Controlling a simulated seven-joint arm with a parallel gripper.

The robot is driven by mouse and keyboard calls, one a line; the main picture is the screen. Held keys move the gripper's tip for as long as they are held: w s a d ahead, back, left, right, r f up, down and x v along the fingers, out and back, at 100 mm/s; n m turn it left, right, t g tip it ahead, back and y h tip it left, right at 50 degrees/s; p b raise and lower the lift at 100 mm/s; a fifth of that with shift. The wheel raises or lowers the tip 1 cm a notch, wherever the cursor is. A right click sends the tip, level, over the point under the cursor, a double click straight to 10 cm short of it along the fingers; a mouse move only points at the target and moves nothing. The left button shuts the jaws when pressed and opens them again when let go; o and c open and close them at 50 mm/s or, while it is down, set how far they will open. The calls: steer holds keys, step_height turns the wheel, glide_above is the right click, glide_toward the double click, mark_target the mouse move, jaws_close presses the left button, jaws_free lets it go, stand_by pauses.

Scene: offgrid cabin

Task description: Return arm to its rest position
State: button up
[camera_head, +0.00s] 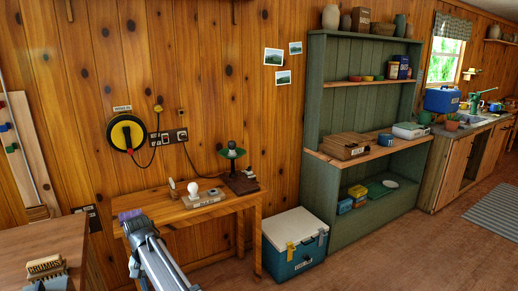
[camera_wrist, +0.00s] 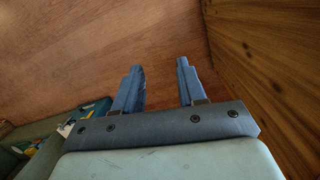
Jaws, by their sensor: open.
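My gripper (camera_wrist: 158,66) shows in the wrist view with its two blue-grey fingers spread apart and nothing between them. Beyond the fingers is bare reddish-brown floor. In the head view my arm comes up from the bottom edge, and its purplish end (camera_head: 132,216) is at the left end of a small wooden table (camera_head: 225,208). I cannot tell from this view whether it is above the table or in front of it. The fingertips are not clear there.
The table holds a green-shaded lamp (camera_head: 232,154) and a white bulb (camera_head: 193,188). A blue-and-white cooler (camera_head: 309,262) stands on the floor by a green shelf unit (camera_head: 318,115). Another wooden table (camera_head: 30,236) with a brush (camera_head: 45,265) is at left.

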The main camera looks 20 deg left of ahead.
steer(key=w+d+f+m+g, duration=0.1)
steer(key=w+d+f, duration=0.2)
steer(key=d+f, duration=0.55)
steer(key=w+d+f+m, duration=0.1)
steer(key=w+d+f, duration=0.2)
steer(key=d+f, duration=0.55)
steer(key=s+d+f+m+g, duration=0.1)
steer(key=d+f, duration=0.6)
steer(key=d, duration=0.3)
steer(key=s+d+f+g, duration=0.1)
steer(key=d+f, duration=0.6)
steer(key=d, duration=0.4)
steer(key=s+d+f+m, duration=0.1)
steer(key=s+d+f, duration=0.25)
steer(key=d, duration=0.25)
steer(key=s+d+f+g, duration=0.1)
steer(key=s+d+f, duration=0.1)
steer(key=s+d, duration=0.25)
steer(key=s+d+f+m, duration=0.1)
steer(key=s+d+f, duration=0.2)
steer(key=d, duration=0.3)
steer(key=s+d+f+m+g, duration=0.1)
steer(key=s+d+f, duration=0.1)
steer(key=s+d, duration=0.3)
steer(key=s+d+f+g+y, duration=0.1)
steer(key=s+d, duration=0.4)
steer(key=s, duration=0.7)
steer(key=shift+f+m, duration=0.4)
steer(key=shift+f, duration=0.2)
